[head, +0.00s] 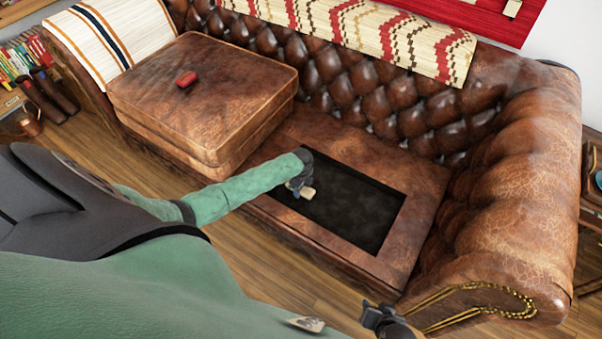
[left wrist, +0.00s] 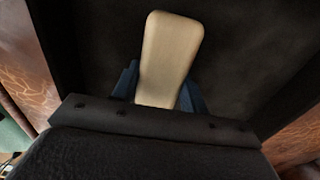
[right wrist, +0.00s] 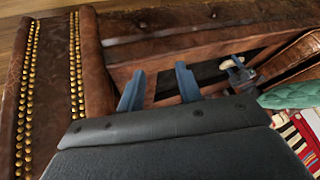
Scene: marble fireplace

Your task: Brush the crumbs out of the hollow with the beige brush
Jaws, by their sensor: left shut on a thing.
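The beige brush (left wrist: 168,55) is held in my left gripper (left wrist: 160,92), whose blue fingers are closed on it. In the head view the brush (head: 308,192) and my left gripper (head: 298,188) are over the left part of the dark hollow (head: 350,205) in the sofa seat. I cannot tell whether the brush touches the hollow's floor. No crumbs can be made out. My right gripper (right wrist: 158,88) is open and empty, with its fingers apart. In the head view the right gripper (head: 385,318) is in front of the sofa's right end, apart from the hollow.
A thick leather cushion (head: 200,95) lies on the left of the seat, with a small red object (head: 187,78) on it. The tufted backrest (head: 350,90) rises behind the hollow. The right armrest (head: 510,200) bounds the seat. A patterned throw (head: 370,35) hangs over the back.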

